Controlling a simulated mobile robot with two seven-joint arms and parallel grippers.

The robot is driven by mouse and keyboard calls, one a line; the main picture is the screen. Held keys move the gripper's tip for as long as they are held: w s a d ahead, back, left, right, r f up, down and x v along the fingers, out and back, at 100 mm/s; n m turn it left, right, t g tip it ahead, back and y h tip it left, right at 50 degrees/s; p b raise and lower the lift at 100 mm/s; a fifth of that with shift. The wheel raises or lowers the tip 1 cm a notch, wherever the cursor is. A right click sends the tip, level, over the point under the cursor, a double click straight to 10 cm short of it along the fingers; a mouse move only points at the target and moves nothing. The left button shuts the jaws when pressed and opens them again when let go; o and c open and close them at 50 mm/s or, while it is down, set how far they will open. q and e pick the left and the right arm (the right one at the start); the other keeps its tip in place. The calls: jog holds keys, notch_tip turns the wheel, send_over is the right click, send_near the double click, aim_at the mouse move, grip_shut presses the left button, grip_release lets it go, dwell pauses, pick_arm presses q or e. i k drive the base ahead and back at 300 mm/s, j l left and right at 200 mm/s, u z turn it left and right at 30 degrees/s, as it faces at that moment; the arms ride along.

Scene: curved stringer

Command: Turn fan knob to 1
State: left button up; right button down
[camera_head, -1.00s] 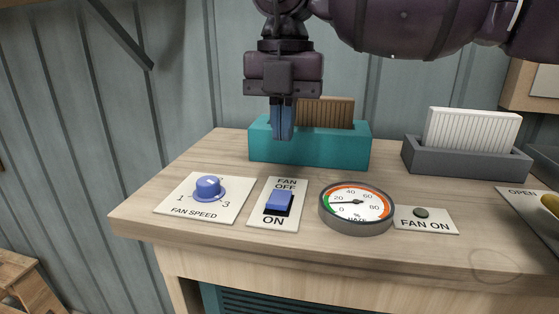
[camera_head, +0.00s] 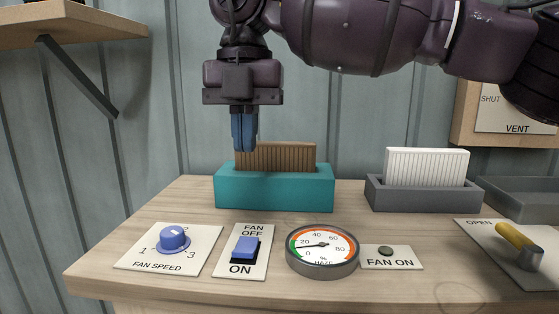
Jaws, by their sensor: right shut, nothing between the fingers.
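The blue fan speed knob (camera_head: 174,239) is on a white plate (camera_head: 132,259) marked 1, 2 and 3, at the front left of the wooden bench. The 2 is partly hidden behind the knob, and the pointer looks turned toward the back, near the 2. My right gripper (camera_head: 244,148) points down with its blue fingers shut and empty. My left gripper is not in view.
Right of the knob are a blue fan switch (camera_head: 245,249), a round haze gauge (camera_head: 322,276) and a fan-on lamp (camera_head: 386,251). Behind stand a teal holder (camera_head: 275,188) with a brown filter and a grey holder (camera_head: 425,195) with a white one. A yellow-handled lever (camera_head: 518,241) is at right.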

aim_at(173, 240)
jog(key=k, duration=0.95)
